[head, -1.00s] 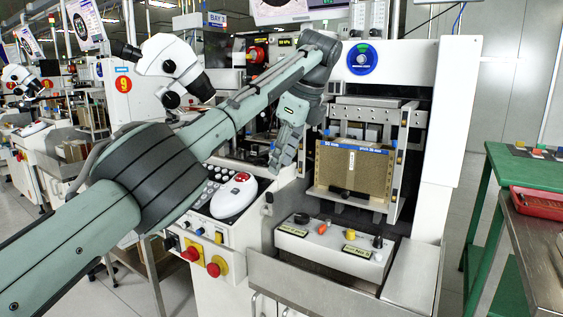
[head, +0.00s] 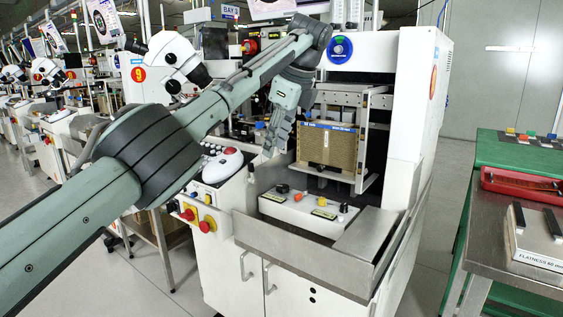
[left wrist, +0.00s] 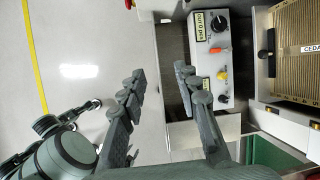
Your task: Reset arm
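My left arm comes in from the left in the head view. Its gripper (head: 274,140) hangs pointing down in front of the machine, just left of a brown slotted magazine (head: 327,148) with a blue top label. In the left wrist view the two fingers of my left gripper (left wrist: 160,76) are apart, with nothing between them. The magazine (left wrist: 288,62) shows there at the right edge, apart from the fingers. My right gripper is in neither view.
The white machine (head: 416,95) has a control panel (head: 305,207) with knobs below the magazine and a steel ledge in front. At right, a steel table (head: 483,225) holds a red tray (head: 520,183) and a flatness block (head: 535,240). Clear floor shows between machine and table.

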